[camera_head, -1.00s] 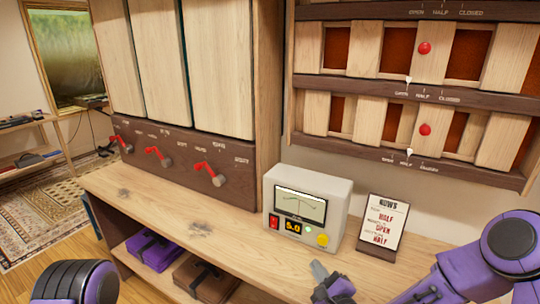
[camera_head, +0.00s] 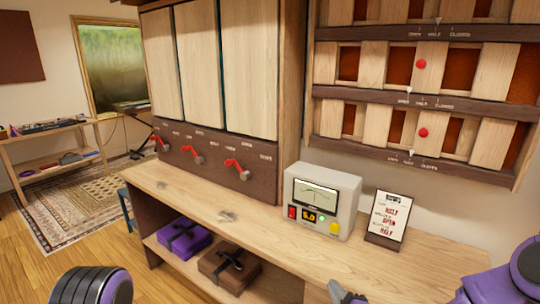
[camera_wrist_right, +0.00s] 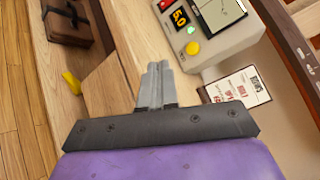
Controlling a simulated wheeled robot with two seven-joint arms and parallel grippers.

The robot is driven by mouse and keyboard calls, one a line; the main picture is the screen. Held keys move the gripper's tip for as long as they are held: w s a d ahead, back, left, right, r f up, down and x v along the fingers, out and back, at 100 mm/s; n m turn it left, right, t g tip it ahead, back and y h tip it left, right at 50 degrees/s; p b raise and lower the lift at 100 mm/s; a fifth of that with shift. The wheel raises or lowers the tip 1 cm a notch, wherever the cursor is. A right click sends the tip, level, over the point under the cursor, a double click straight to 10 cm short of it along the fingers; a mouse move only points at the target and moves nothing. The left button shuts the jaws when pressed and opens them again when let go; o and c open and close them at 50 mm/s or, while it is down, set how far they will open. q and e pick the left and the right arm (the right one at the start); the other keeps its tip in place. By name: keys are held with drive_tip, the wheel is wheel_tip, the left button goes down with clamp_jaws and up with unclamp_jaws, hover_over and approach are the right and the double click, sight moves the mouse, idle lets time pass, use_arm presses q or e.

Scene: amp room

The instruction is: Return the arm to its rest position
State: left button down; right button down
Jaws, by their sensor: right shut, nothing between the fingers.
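My right gripper (camera_head: 346,293) shows at the bottom edge of the head view, in front of the wooden bench. In the right wrist view its two grey fingers (camera_wrist_right: 156,84) are together with nothing between them. They point toward the bench front, below the meter box. My purple right arm (camera_head: 490,285) comes in from the lower right corner. A purple and black part of my left arm (camera_head: 92,287) shows at the bottom left. The left gripper itself is out of view.
The bench (camera_head: 270,222) carries a meter box (camera_head: 322,203) and a sign card (camera_head: 386,217). Red levers (camera_head: 236,168) line the dark panel. Purple (camera_head: 184,238) and brown (camera_head: 229,267) cases lie on the lower shelf. Slatted panels (camera_head: 425,92) hang at right. Floor is open at left.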

drive_tip(key=s+d+f+n+g+h, duration=0.25)
drive_tip(key=s+f+n+g, duration=0.2)
drive_tip(key=s+f, duration=0.35)
drive_tip(key=s+d+f+n+g+h, duration=0.1)
drive_tip(key=s+d+f+n+g, duration=0.4)
drive_tip(key=s+f, duration=0.4)
drive_tip(key=s+d+f+n+g+h, duration=0.1)
drive_tip(key=s+d+f+n+g, duration=0.1)
drive_tip(key=s, duration=0.6)
drive_tip(key=s+d+f+n+g+h, duration=0.1)
drive_tip(key=s+d+f+n+h, duration=0.1)
drive_tip(key=s, duration=0.7)
drive_tip(key=shift+s+d+f+n+g, duration=0.35)
drive_tip(key=shift+d+f+n, duration=0.2)
drive_tip(key=shift+d, duration=0.4)
drive_tip(key=shift+w, duration=0.1)
